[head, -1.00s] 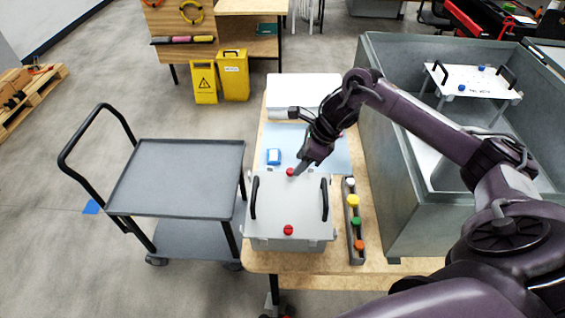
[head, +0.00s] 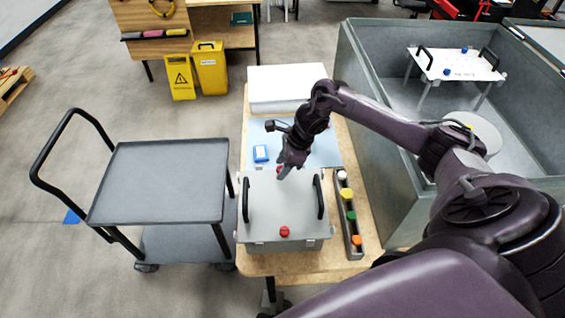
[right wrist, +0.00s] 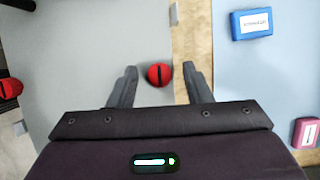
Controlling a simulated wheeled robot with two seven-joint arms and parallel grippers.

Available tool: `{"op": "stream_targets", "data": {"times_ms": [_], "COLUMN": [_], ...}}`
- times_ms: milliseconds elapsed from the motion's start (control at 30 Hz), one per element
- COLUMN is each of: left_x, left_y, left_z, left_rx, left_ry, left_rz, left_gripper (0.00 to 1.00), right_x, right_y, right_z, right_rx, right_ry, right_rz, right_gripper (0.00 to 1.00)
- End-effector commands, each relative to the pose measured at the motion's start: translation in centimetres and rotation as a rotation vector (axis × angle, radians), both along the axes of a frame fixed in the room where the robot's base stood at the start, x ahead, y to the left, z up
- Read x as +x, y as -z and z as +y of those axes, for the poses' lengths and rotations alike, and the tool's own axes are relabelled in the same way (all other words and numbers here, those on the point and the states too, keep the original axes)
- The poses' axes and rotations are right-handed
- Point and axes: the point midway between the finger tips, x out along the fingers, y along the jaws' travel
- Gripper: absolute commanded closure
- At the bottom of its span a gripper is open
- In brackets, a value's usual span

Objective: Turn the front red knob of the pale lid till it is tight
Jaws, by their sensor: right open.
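The pale lid (head: 262,205) sits on a box on the wooden table, with a black handle on its left and right sides. The front red knob (head: 284,231) stands clear on the lid's near edge. In the right wrist view this front knob (right wrist: 10,88) shows at the left edge. My right gripper (head: 284,174) is over the lid's far edge, open. In the right wrist view the rear red knob (right wrist: 160,75) shows between the spread fingers, apart from both. The head view mostly hides that rear knob behind the gripper. My left gripper is not in view.
A narrow rack (head: 347,212) of coloured caps stands right of the lid. A blue box (head: 261,153) lies on a pale blue mat behind it. A grey cart (head: 160,180) stands left, a large grey tank (head: 397,185) right. Space above the front knob is clear.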

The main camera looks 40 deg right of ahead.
Motion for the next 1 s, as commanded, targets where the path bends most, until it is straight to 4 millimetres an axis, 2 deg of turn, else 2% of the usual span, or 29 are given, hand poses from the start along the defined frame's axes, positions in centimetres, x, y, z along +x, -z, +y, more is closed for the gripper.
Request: {"op": "stream_targets", "data": {"times_ms": [67,167,333,500,767,1000], "left_x": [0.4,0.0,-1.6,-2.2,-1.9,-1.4], "left_y": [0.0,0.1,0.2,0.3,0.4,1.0], "left_z": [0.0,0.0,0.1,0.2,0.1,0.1], "left_rx": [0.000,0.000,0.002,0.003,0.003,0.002], "left_ry": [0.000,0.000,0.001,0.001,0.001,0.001], "left_rz": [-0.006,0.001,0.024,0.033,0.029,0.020], "left_gripper": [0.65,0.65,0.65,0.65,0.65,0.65], "right_x": [0.0,0.0,0.0,0.0,0.0,-0.1], "right_y": [0.0,0.0,0.0,0.0,0.0,0.1], "right_z": [0.0,0.0,0.0,0.0,0.0,0.0], "right_rx": [0.000,0.000,0.000,0.000,0.000,-0.002], "right_ry": [0.000,0.000,0.000,0.000,0.026,0.144], "right_rz": [0.000,0.000,0.000,-0.001,-0.001,-0.001], "right_gripper": [0.55,0.56,0.79,1.00,1.00,1.00]}}
